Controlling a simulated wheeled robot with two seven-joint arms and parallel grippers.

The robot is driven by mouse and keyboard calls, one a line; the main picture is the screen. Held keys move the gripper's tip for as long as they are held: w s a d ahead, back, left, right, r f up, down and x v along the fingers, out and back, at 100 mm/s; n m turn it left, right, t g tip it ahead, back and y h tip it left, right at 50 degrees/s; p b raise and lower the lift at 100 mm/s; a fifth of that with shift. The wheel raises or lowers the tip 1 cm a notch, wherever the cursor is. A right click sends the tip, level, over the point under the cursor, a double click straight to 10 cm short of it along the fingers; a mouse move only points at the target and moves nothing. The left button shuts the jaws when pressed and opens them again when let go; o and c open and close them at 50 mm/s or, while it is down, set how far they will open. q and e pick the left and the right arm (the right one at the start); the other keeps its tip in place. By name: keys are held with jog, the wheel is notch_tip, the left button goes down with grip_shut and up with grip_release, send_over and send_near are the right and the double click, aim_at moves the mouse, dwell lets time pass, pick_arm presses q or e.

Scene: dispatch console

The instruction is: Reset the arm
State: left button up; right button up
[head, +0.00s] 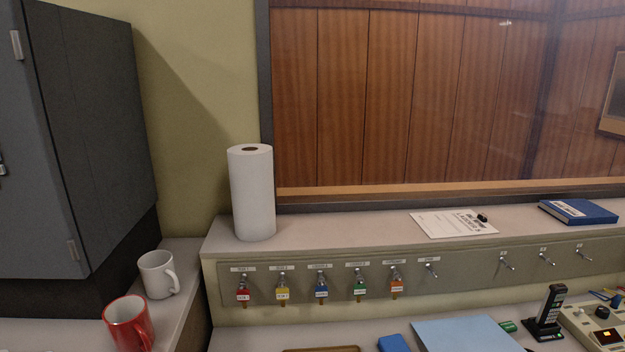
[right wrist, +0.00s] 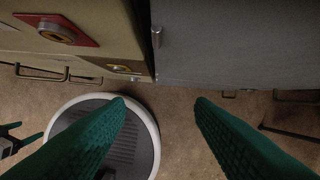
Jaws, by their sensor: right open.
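My right gripper (right wrist: 160,104) shows in the right wrist view as two green fingers spread wide apart. It is open, with nothing between the fingers. It hangs over the floor in front of a beige panel (right wrist: 85,20) and a grey cabinet front (right wrist: 225,40).
A key rail (head: 410,272) with several coloured tags runs below a ledge. A paper towel roll (head: 252,195) stands on the ledge. A white mug (head: 156,276) and a red mug (head: 126,322) stand at left.

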jog(key=s+f+g, duration=0.1)
jog(key=s+f, duration=0.2)
jog(key=f, duration=0.8)
jog(key=s+f, duration=0.4)
jog(key=f, duration=0.6)
jog(key=s+d+f+g, duration=0.1)
jog(key=s+d+f, duration=0.2)
jog(key=s+f, duration=0.7)
jog(key=shift+s, duration=1.25)
jog(key=shift+s+d, duration=0.1)
